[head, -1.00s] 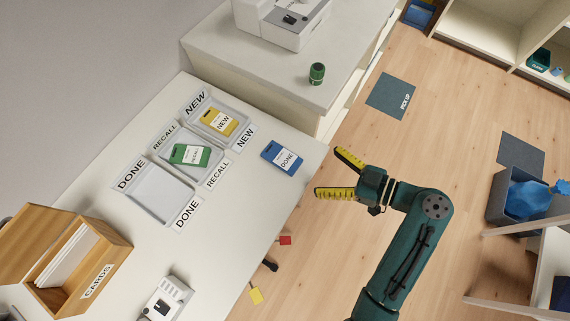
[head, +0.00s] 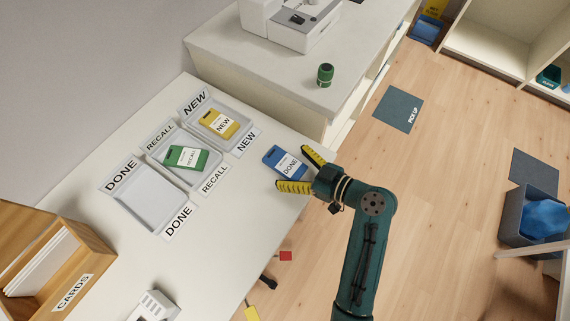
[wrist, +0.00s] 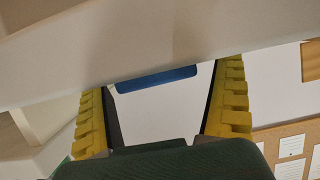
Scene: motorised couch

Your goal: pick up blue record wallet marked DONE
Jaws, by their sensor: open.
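The blue wallet (head: 281,160) with a white DONE label lies on the white desk near its right edge. My gripper (head: 299,170) is open, with its yellow fingers at the desk edge. In the head view the fingertips appear to either side of the wallet's right end. In the wrist view a blue strip of the wallet (wrist: 156,79) shows between and beyond the open fingers (wrist: 163,105). I cannot tell whether a finger touches it. Nothing is held.
On the desk, the NEW tray holds a yellow wallet (head: 220,123) and the RECALL tray a green wallet (head: 187,157). The DONE tray (head: 150,198) is empty. A wooden CARDS box (head: 60,262) stands at lower left. A green container (head: 325,75) stands on the counter behind.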

